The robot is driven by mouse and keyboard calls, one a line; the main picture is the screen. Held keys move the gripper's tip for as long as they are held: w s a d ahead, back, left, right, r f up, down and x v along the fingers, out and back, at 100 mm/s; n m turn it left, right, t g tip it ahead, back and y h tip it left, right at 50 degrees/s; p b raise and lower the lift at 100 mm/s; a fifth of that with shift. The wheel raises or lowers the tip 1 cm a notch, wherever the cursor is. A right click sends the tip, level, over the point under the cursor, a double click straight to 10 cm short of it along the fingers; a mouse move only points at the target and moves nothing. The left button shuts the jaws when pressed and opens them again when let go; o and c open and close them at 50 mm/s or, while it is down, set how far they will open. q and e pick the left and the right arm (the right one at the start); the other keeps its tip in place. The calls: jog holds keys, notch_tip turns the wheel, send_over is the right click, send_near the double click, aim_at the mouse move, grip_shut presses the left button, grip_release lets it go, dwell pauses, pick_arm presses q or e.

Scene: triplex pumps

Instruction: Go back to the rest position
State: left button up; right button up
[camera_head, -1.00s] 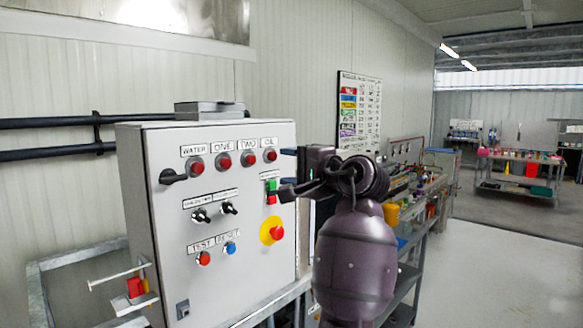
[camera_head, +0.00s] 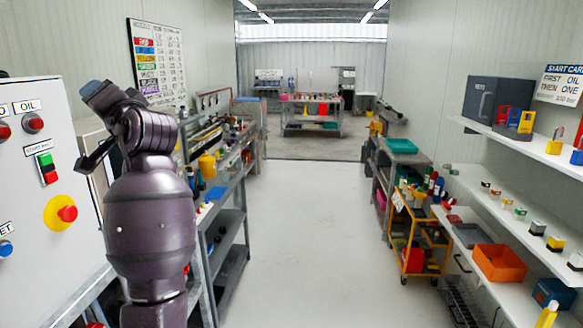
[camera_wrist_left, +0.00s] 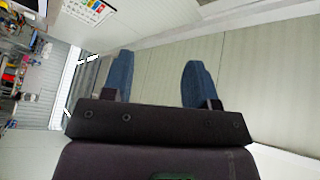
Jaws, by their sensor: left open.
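My left gripper (camera_head: 97,95) is raised at the left of the head view, on my dark purple arm. Its blue fingers stand apart with nothing between them in the left wrist view (camera_wrist_left: 158,82). A grey control cabinet (camera_head: 25,170) is cut off at the left edge of the head view. It carries a green and red start button pair (camera_head: 47,167) and a red emergency knob on a yellow disc (camera_head: 64,213). My arm stands in front of its right edge. I cannot tell the gap between them. My right gripper is not in view.
A workbench (camera_head: 228,190) with tools runs along the left wall, behind my arm. A yellow cart (camera_head: 418,225) and white shelves (camera_head: 500,185) line the right side. The pale floor aisle (camera_head: 305,240) between them is clear. A far table (camera_head: 312,112) stands at the back.

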pick_arm(q)
jog(key=w+d+f+m+t+h, duration=0.1)
jog(key=d+f+t+h, duration=0.25)
jog(key=f, duration=0.35)
jog(key=w+d+f+m+t+h+b, duration=0.1)
jog(key=d+f+t+h, duration=0.1)
jog(key=f+h, duration=0.35)
jog(key=w+d+f+m+t+h, duration=0.1)
jog(key=d+f+t+h, duration=0.15)
jog(key=f, duration=0.45)
jog(key=s+d+f+h, duration=0.1)
jog(key=s+f+h, duration=0.3)
jog(key=f, duration=0.8)
jog(key=s+a+f+n+g+b, duration=0.2)
jog(key=s+f+g, duration=0.6)
jog(key=s+f, duration=2.1)
notch_tip(320, 180, down, 4)
jog(key=shift+s+g+h, duration=0.3)
jog(key=shift+s+h, duration=0.05)
jog(key=shift+h, duration=0.1)
jog(key=shift+c, duration=0.9)
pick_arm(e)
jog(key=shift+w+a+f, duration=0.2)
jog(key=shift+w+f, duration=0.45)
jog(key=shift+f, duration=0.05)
